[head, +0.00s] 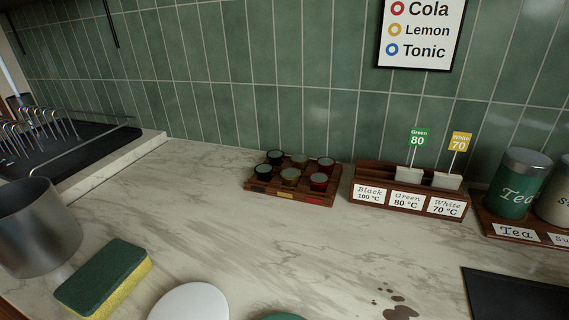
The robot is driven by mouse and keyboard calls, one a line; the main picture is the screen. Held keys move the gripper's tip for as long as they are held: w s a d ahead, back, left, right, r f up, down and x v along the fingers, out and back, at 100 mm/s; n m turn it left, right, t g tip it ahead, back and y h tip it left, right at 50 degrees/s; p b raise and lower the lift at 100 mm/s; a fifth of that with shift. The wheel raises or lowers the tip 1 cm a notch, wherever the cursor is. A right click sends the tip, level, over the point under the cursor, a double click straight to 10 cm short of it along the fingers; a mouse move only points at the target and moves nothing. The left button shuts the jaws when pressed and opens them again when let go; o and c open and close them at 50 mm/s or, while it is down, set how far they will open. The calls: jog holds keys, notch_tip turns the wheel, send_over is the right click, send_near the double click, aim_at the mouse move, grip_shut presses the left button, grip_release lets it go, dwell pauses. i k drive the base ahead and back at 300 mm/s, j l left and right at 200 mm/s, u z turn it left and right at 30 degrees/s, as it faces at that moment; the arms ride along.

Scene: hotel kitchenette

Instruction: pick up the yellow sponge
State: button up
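The yellow sponge (124,287) lies flat on the marble counter at the lower left. Its top is a dark green scouring layer, and its yellow side shows along the right and front edges. It sits just right of a metal cylindrical container, with a small gap between them. My gripper does not show in the head view, so I cannot see its state or where it is relative to the sponge.
The metal container (38,228) stands left of the sponge. A white round object (190,302) lies to its right. A wooden capsule tray (290,180), a labelled tea box (408,199) and canisters (518,184) line the back. Brown spots (400,312) mark the front. The middle counter is clear.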

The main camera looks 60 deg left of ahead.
aim_at(94, 292)
jog(key=k+u, duration=0.1)
jog(key=u, duration=0.3)
jog(key=k+u, duration=0.1)
jog(key=u, duration=0.3)
jog(key=k+u, duration=0.1)
jog(key=u, duration=0.3)
jog(key=k+j+u, duration=0.1)
jog(key=u, duration=0.3)
